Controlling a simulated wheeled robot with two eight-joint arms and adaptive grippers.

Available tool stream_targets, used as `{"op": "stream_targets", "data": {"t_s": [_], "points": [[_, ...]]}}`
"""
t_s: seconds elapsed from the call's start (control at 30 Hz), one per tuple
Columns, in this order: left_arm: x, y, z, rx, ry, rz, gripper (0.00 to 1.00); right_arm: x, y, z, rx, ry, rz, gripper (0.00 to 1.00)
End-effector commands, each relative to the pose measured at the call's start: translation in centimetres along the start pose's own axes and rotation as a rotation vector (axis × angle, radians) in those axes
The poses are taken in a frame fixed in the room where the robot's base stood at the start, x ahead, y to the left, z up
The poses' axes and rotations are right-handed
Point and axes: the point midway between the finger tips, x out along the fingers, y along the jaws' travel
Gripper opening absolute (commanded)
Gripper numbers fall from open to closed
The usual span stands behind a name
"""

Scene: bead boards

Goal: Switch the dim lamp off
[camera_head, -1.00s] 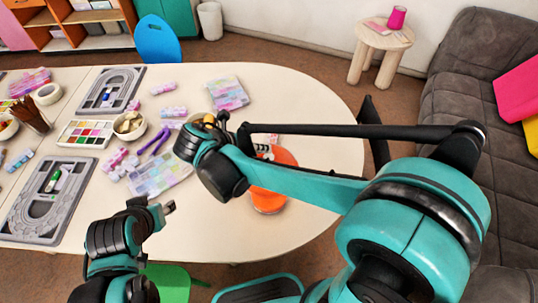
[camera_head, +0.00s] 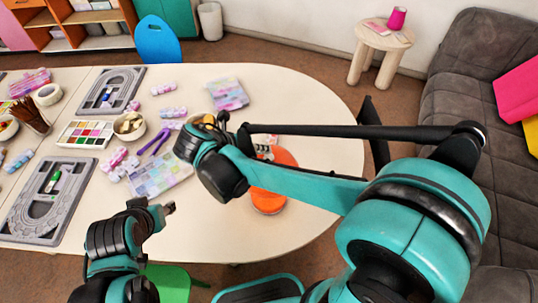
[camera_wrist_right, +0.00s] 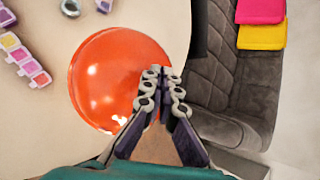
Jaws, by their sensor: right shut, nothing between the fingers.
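A glossy orange dome (camera_head: 270,200), which I take to be the lamp, stands on the table near its front right edge. My right arm covers part of it in the head view. In the right wrist view the dome (camera_wrist_right: 108,75) shows from above, and its glow cannot be judged. My right gripper (camera_wrist_right: 163,82) is shut and empty, its fingertips over or beside the dome's right edge; contact cannot be told. In the head view this gripper (camera_head: 265,152) shows just behind my arm. My left gripper (camera_head: 168,208) hangs near the table's front edge; its opening is unclear.
Grey bead boards (camera_head: 45,205), a paint palette (camera_head: 86,134), a bowl (camera_head: 130,125) and pastel boxes fill the left and middle of the table (camera_head: 300,90). Its right end is clear. A grey sofa (camera_head: 450,110) stands at the right, a small stool (camera_head: 385,38) behind.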

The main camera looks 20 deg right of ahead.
Motion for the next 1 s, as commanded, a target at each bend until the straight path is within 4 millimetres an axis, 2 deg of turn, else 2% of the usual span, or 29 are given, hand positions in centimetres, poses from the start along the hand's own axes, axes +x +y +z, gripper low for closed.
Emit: {"op": "stream_targets", "data": {"t_s": [0.23, 1.0], "points": [[0.54, 0.0, 0.39, 0.0, 0.0, 0.0, 0.4, 0.63, 0.46, -0.46, 0.0, 0.0, 0.0, 0.0], [0.81, 0.0, 0.58, 0.0, 0.0, 0.0, 0.4, 0.95, 0.69, -0.7, 0.0, 0.0, 0.0, 0.0]]}}
